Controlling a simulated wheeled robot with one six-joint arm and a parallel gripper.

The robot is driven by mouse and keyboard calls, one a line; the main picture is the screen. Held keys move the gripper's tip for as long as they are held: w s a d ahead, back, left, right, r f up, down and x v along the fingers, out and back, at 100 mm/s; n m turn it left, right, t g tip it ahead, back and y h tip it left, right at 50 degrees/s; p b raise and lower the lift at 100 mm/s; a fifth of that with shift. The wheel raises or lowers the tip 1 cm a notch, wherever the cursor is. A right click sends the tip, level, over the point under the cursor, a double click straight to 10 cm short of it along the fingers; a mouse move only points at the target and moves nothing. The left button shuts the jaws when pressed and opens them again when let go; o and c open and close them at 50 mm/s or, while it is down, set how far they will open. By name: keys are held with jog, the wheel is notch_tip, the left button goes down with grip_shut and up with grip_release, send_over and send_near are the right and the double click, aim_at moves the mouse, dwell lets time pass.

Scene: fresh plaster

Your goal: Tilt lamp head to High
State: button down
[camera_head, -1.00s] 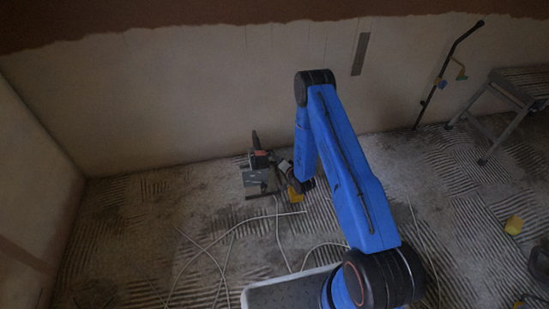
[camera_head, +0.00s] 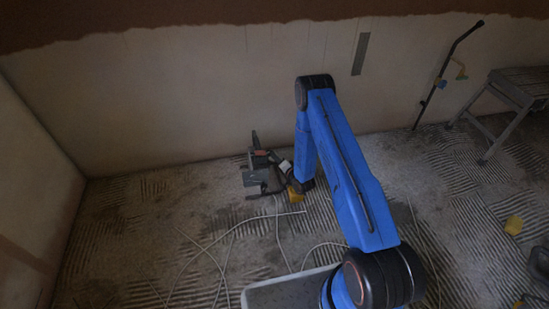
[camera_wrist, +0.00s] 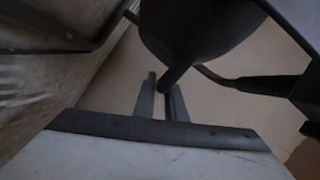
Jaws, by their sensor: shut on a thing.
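The lamp (camera_head: 258,160), a dark work light on a low stand, sits on the floor near the back wall. Its head is partly covered by my gripper (camera_head: 280,170) at its right side. In the wrist view, the dark rounded body of the lamp head (camera_wrist: 195,28) fills the top middle. A short dark bar (camera_wrist: 183,76) sticks out from it towards my gripper (camera_wrist: 163,88). My gripper is shut on this bar, with a finger on either side. The far side of the head and its exact tilt are hidden.
Loose cables (camera_head: 225,262) lie on the ridged floor in front of the lamp. A yellow block (camera_head: 296,196) is beside my gripper. A bench (camera_head: 515,92) and a dark pole (camera_head: 440,75) stand at the right. The floor at the left is mostly clear.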

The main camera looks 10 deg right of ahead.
jog(key=shift+d+f, duration=0.1)
jog(key=shift+f, duration=0.65)
jog(key=c, duration=1.8)
grip_release()
jog(key=shift+r, duration=0.1)
notch_tip(320, 180, up, 10)
jog(key=shift+f, duration=0.1)
